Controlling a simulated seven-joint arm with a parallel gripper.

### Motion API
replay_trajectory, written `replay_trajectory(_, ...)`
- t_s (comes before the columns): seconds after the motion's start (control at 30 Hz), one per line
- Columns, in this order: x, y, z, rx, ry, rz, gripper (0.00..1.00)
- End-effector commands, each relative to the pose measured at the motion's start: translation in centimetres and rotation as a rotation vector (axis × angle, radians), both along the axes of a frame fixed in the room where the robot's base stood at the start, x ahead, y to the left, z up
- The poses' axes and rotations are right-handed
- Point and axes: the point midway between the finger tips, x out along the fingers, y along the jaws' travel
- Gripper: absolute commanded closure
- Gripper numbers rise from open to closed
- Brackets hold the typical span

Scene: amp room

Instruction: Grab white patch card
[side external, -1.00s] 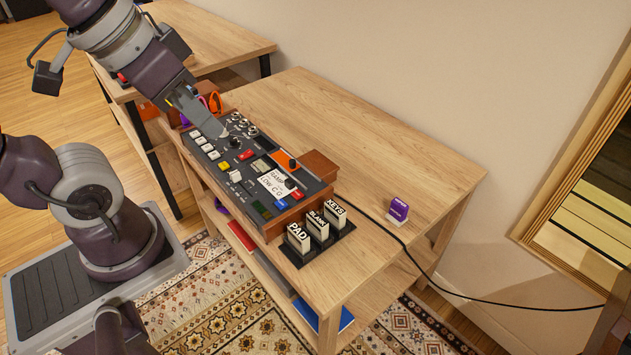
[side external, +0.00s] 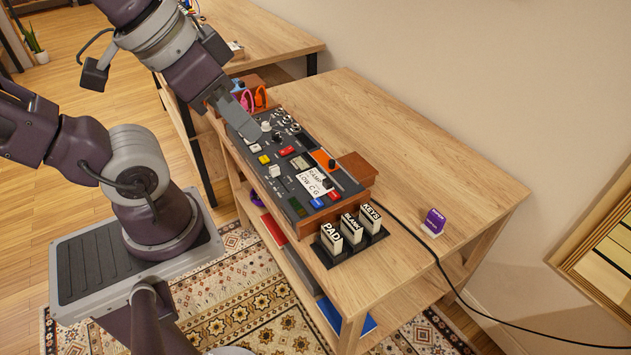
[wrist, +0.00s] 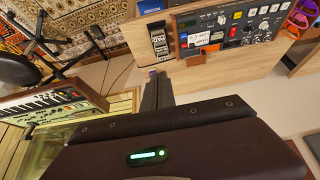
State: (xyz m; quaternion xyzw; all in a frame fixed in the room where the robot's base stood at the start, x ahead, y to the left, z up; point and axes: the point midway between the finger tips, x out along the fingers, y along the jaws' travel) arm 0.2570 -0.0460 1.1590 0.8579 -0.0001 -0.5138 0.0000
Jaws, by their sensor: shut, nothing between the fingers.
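A white card with black handwriting, "RAMP LOW C.G" (side external: 314,182), lies on the lower part of the dark control panel (side external: 285,160). It also shows in the wrist view (wrist: 200,37). White cards marked PAD (side external: 331,236), BLANK (side external: 351,229) and KEYS (side external: 371,218) stand upright in a black rack (side external: 338,258) at the panel's near end. My gripper (side external: 259,137) is shut and empty, with its tips over the panel's far-left part in the side view, apart from the cards. Contact with the panel cannot be told. The fingers show in the wrist view (wrist: 157,88).
A purple-and-white block (side external: 434,222) sits on the table (side external: 400,140) to the right, beside a black cable (side external: 435,258). Orange and blue clips (side external: 252,97) stand behind the panel. Knobs and buttons rise from the panel.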

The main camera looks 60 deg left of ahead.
Motion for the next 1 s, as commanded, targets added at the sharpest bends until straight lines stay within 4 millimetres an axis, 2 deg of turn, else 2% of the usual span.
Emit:
replay_trajectory(0.03, 0.0, 0.0, 0.0, 0.0, 0.0, 0.0, 0.96)
replay_trajectory(0.07, 0.0, 0.0, 0.0, 0.0, 0.0, 0.0, 0.9)
replay_trajectory(0.43, 0.0, 0.0, 0.0, 0.0, 0.0, 0.0, 0.18)
replay_trajectory(0.77, 0.4, 0.0, 0.0, -0.019, 0.018, 0.017, 0.18)
replay_trajectory(0.87, 2.6, -0.2, -0.2, -0.106, 0.122, 0.121, 0.18)
replay_trajectory(0.9, 4.0, -0.3, -0.7, -0.145, 0.186, 0.197, 0.18)
replay_trajectory(1.0, 8.0, -0.4, -3.2, -0.192, 0.349, 0.438, 0.18)
